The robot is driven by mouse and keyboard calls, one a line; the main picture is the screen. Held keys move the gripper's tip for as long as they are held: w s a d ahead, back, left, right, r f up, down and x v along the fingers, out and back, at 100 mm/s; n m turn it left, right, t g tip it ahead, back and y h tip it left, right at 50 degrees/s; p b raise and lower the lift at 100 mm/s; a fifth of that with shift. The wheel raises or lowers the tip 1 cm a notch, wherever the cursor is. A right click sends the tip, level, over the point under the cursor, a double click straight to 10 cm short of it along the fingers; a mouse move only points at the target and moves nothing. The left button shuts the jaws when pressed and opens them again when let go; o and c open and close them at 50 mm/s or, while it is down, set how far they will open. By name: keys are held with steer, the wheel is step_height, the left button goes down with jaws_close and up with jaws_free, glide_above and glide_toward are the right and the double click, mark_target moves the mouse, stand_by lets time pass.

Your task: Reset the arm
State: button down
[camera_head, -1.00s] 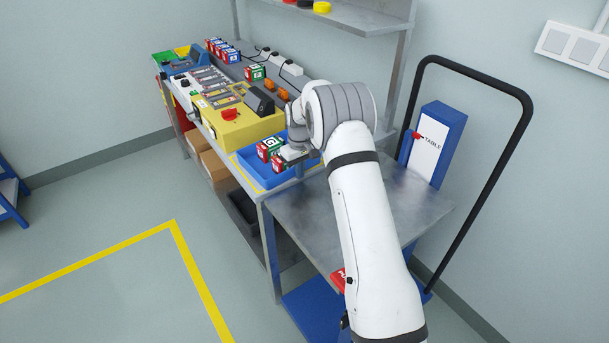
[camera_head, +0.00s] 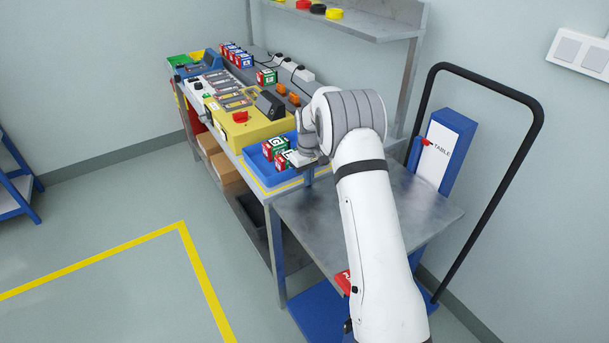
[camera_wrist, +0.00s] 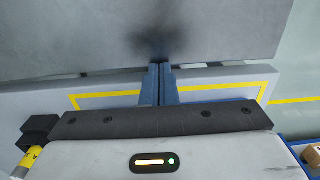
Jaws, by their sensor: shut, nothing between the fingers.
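My arm (camera_head: 376,230) reaches up over the grey metal lift table and bends at its grey joint toward the workbench. My gripper (camera_wrist: 159,68) shows in the wrist view with its two fingers pressed together and nothing between them. Red and green cubes (camera_head: 274,146) are in that tray, close to my gripper.
The lift table (camera_head: 425,200) has a bare top and a black push handle (camera_head: 500,170). A yellow box (camera_head: 240,132) with a red knob stands on the workbench. Several cubes (camera_head: 237,56) stand farther back. A shelf (camera_head: 370,22) is above. Open floor lies to the left.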

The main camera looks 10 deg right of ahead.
step_height(320, 180, up, 10)
steer(key=s+r+m, duration=0.1)
steer(key=s+r, duration=0.8)
steer(key=s, duration=0.1)
steer(key=s+m+t, duration=0.1)
steer(key=s, duration=0.9)
steer(key=s+m, duration=0.1)
steer(key=s, duration=0.9)
steer(key=s+m+t, duration=0.1)
steer(key=s, duration=1)
steer(key=shift+d+r+m+t, duration=0.2)
steer(key=shift+d+m+t, duration=0.05)
steer(key=shift+m+t, duration=0.05)
